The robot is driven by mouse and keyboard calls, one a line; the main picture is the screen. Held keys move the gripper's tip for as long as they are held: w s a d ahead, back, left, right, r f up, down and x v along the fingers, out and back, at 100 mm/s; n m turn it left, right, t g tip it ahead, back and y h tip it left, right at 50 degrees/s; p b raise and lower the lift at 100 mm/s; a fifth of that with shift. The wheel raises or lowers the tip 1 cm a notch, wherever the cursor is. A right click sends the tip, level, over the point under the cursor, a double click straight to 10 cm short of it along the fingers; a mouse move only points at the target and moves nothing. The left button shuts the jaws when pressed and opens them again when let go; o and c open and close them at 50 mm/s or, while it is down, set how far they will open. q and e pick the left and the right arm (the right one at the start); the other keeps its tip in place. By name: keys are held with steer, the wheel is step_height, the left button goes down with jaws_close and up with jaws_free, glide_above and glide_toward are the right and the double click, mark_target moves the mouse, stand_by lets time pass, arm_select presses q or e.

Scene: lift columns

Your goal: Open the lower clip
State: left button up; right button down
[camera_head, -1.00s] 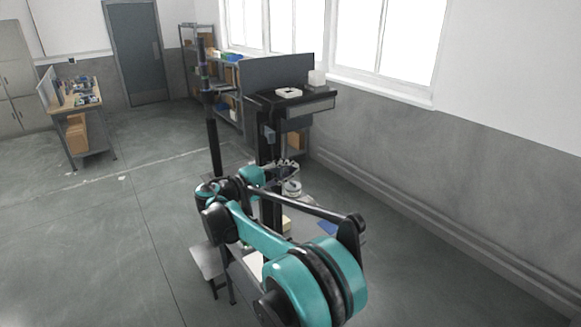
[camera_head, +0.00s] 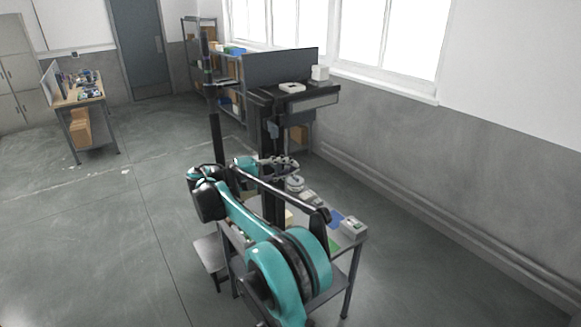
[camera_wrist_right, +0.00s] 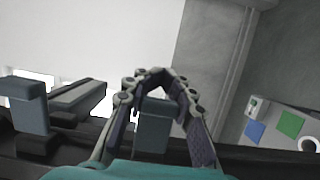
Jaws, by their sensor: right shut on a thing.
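A dark lift column (camera_head: 268,195) stands beyond my right arm. A grey-blue clip (camera_head: 270,131) shows high on it in the head view. My right gripper (camera_head: 290,168) is at the column below that clip. In the right wrist view my right gripper (camera_wrist_right: 157,76) has its fingers closed around a grey-blue block, the lower clip (camera_wrist_right: 153,128). The clip's sides are partly hidden by the fingers. Another grey-blue block (camera_wrist_right: 24,106) stands apart at the left of that view. My left gripper is not in view.
A work table (camera_head: 348,262) stands below the column, with a blue mat (camera_head: 336,217), a green mat (camera_head: 335,244) and small devices on it.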

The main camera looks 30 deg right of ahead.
steer(key=c, duration=1.2)
jaws_free()
steer(key=v, duration=0.7)
steer(key=shift+w+a, duration=0.1)
steer(key=shift+a, duration=0.15)
steer(key=shift+a, duration=0.1)
